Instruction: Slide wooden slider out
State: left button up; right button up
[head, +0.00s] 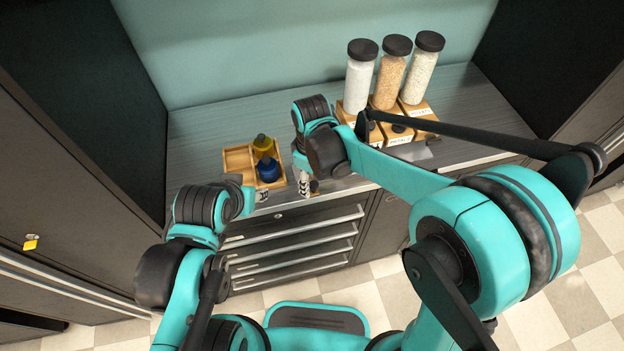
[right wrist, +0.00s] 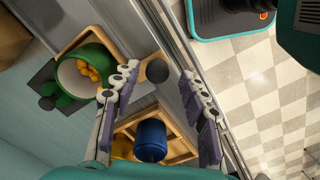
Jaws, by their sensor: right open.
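In the right wrist view, a wooden stand (right wrist: 97,32) holds a green cup with yellow pieces (right wrist: 83,76).
A wooden tray (head: 237,158) with a yellow bottle (head: 262,144) and a blue bottle (head: 268,168) stands left of my right gripper. Three black-lidded jars (head: 390,75) on wooden bases (head: 418,110) stand at the back right. Closed drawers (head: 290,245) are below the counter.

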jog(key=shift+r, duration=0.1)
notch_tip(320, 180, up, 12)
dwell(0.4)
jog(key=s+r+p, duration=0.3)
jog(key=r+p, duration=0.4)
jog(key=r, duration=0.1)
jog(key=shift+r+p, duration=0.3)
jog(key=shift+r, duration=0.1)
dwell(0.8)
jog(key=shift+d, duration=0.15)
